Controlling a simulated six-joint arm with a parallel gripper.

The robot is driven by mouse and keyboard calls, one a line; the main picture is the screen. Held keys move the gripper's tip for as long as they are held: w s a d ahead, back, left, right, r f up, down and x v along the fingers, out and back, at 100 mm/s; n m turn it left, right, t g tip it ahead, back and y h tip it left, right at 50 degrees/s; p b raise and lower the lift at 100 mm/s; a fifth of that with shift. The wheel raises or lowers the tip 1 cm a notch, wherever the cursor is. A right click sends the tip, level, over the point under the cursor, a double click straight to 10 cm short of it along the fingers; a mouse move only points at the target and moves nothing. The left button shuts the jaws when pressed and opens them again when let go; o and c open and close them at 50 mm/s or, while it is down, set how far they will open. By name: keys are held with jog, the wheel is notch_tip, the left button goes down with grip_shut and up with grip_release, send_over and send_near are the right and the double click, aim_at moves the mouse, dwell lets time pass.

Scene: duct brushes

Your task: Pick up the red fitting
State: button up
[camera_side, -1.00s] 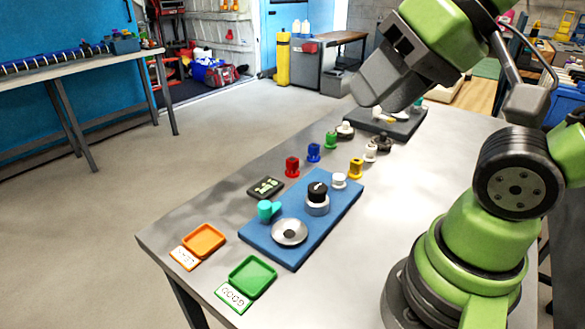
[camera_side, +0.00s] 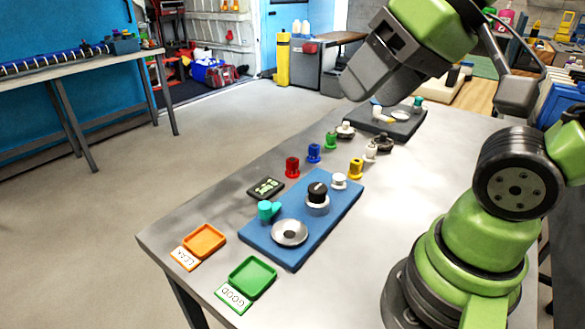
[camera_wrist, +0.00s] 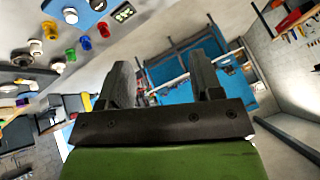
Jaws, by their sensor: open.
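The red fitting (camera_side: 292,167) stands upright on the grey table, left of the blue fitting (camera_side: 314,153) in the side view. It also shows in the wrist view as the red fitting (camera_wrist: 104,30), near the top left. My gripper (camera_side: 352,92) is raised well above the table, up and to the right of the red fitting and apart from it. In the wrist view my gripper's two fingers (camera_wrist: 163,75) are spread with nothing between them. The fingertips are hard to make out in the side view.
Green (camera_side: 331,141) and yellow (camera_side: 356,168) fittings stand near the red one. Orange (camera_side: 204,240) and green (camera_side: 252,277) trays lie at the front. A dark board (camera_side: 400,126) lies at the back.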

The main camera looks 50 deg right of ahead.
jog(key=w+d+n+g+h, duration=0.2)
jog(key=w+d+n, duration=0.2)
jog(key=w+n, duration=0.5)
jog(key=n+g+h, duration=0.4)
jog(key=n+g, duration=0.1)
jog(key=n, duration=0.7)
send_over(292, 160)
jog(key=a, duration=0.4)
notch_tip(292, 160, down, 20)
jog(key=x, duration=1)
jog(key=shift+d+f, duration=0.2)
jog(key=shift+d, duration=0.1)
jog(key=shift+c, duration=0.3)
jog(key=c, duration=1)
